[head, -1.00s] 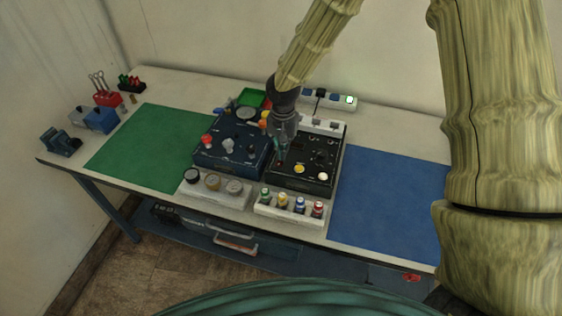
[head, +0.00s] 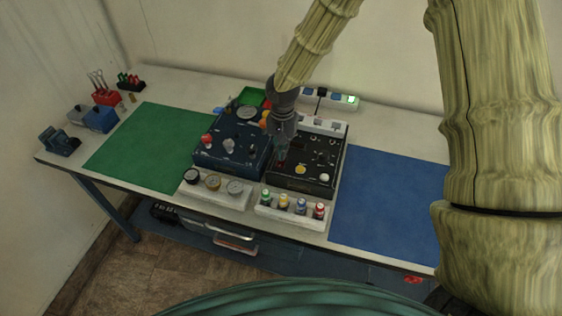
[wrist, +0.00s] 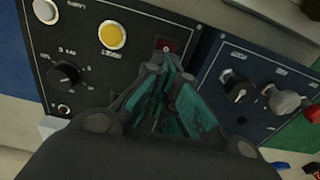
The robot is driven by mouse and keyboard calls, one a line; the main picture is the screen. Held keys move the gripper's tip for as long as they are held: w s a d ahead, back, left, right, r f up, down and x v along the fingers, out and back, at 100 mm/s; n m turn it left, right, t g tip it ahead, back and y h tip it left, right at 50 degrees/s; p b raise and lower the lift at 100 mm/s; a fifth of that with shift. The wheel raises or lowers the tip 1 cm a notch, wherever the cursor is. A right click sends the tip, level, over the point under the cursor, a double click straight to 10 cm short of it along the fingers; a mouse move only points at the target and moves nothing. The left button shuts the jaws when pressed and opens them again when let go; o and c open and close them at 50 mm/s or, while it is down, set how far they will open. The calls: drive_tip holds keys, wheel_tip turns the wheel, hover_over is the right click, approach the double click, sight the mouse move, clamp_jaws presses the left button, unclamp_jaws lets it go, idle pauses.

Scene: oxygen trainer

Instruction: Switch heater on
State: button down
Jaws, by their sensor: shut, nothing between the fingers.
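The black control panel (head: 318,165) stands in the middle of the table. In the wrist view it carries a black knob (wrist: 64,76), a yellow button (wrist: 113,36), a white button (wrist: 46,10) and a small red rocker switch (wrist: 166,44). My gripper (head: 281,163) is shut and empty over the panel's left part. In the wrist view its teal fingertips (wrist: 163,72) are right beside the red switch and hide its lower side. I cannot tell if they touch it. Which control is the heater's cannot be read.
A blue panel (head: 230,155) with levers and knobs stands close on the left. A gauge block (head: 214,199) and a rack of small bottles (head: 290,214) stand in front. A power strip (head: 337,101) is behind. The green mat (head: 145,150) and blue mat (head: 390,205) are clear.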

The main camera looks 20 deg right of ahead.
drive_tip(key=shift+w+f, duration=0.15)
drive_tip(key=shift+f, duration=0.2)
drive_tip(key=shift+f+b, duration=0.6)
drive_tip(key=shift+f, duration=0.25)
idle(0.7)
drive_tip(key=shift+r, duration=0.1)
drive_tip(key=shift+r+p, duration=2.4)
drive_tip(key=shift+r, duration=1.05)
drive_tip(key=shift+f, duration=0.1)
